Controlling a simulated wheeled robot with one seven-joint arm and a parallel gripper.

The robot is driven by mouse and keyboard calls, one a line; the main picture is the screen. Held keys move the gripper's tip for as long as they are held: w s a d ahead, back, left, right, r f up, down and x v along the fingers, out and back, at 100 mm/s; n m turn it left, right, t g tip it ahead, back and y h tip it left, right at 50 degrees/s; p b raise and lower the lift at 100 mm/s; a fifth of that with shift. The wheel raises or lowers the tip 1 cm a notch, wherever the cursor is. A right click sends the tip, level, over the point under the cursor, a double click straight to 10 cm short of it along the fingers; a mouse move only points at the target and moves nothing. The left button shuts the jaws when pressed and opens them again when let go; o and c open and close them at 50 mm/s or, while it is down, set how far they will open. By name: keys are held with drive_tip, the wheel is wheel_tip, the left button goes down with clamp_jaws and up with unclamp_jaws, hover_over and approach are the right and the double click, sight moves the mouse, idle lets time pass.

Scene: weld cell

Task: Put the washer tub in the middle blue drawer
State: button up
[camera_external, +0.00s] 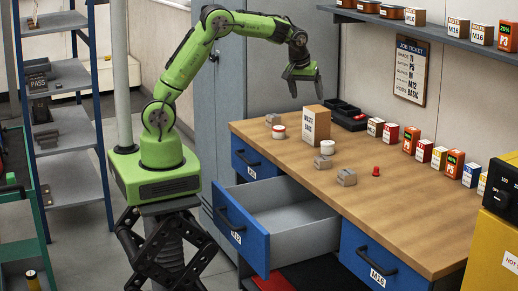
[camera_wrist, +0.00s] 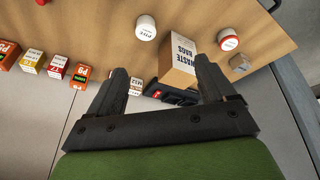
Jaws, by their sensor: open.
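Two small round tubs stand on the wooden bench. One is plain white (camera_external: 327,147), right of the waste bags box, and shows in the wrist view (camera_wrist: 146,28). The other has a red band (camera_external: 279,132), left of the box, and shows in the wrist view (camera_wrist: 228,39). Their labels are too small to tell which holds washers. The middle blue drawer (camera_external: 242,229) is pulled open; its visible grey inside looks empty. My gripper (camera_external: 304,87) is open and empty, raised above the far part of the bench, apart from both tubs; it also shows in the wrist view (camera_wrist: 160,68).
The waste bags box (camera_external: 316,124) stands upright between the tubs. Grey blocks (camera_external: 346,177) and a red knob-like part (camera_external: 376,171) sit nearby. Small boxes (camera_external: 424,151) and black bins (camera_external: 347,116) line the back. The left drawer (camera_external: 254,163) and right drawer (camera_external: 369,262) are shut.

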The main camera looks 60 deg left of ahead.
drive_tip(key=n+y, duration=0.1)
approach(327, 143)
drive_tip(key=x, duration=1)
drive_tip(key=shift+w+a+f+p, duration=0.15)
drive_tip(key=shift+w+p, duration=0.1)
drive_tip(key=shift+p, duration=0.05)
drive_tip(key=shift+s, duration=0.1)
drive_tip(key=shift+c, duration=1.3)
drive_tip(key=c, duration=1)
